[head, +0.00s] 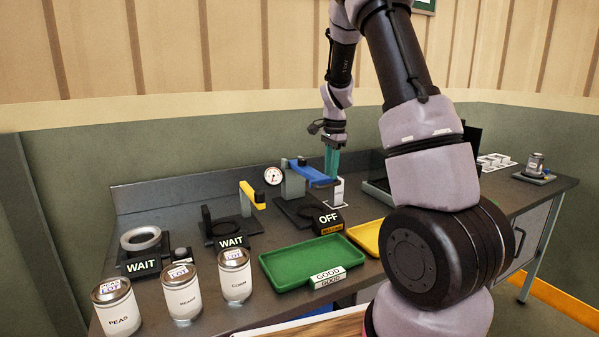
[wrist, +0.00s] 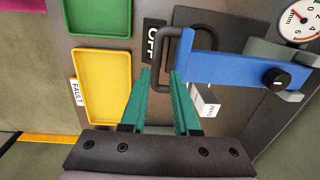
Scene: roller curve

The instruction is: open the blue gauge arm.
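The blue gauge arm (head: 313,174) lies level above the OFF station, next to the round dial gauge (head: 273,175). In the wrist view the blue arm (wrist: 230,62) runs from a black pivot knob (wrist: 276,79) to a dark loop handle (wrist: 162,50) at its left end. My gripper (head: 332,174) is at the handle end of the arm, pointing down. In the wrist view its green fingers (wrist: 161,72) are apart, with the handle's outer bar showing between the tips. I cannot tell whether either finger touches the bar.
The green GOOD tray (head: 272,275) and a yellow tray (head: 358,234) lie in front of the station. Cans (head: 182,293) stand at the front left. A yellow arm (head: 252,194) is at the WAIT station (head: 231,241) on the left. The wall stands close behind the bench.

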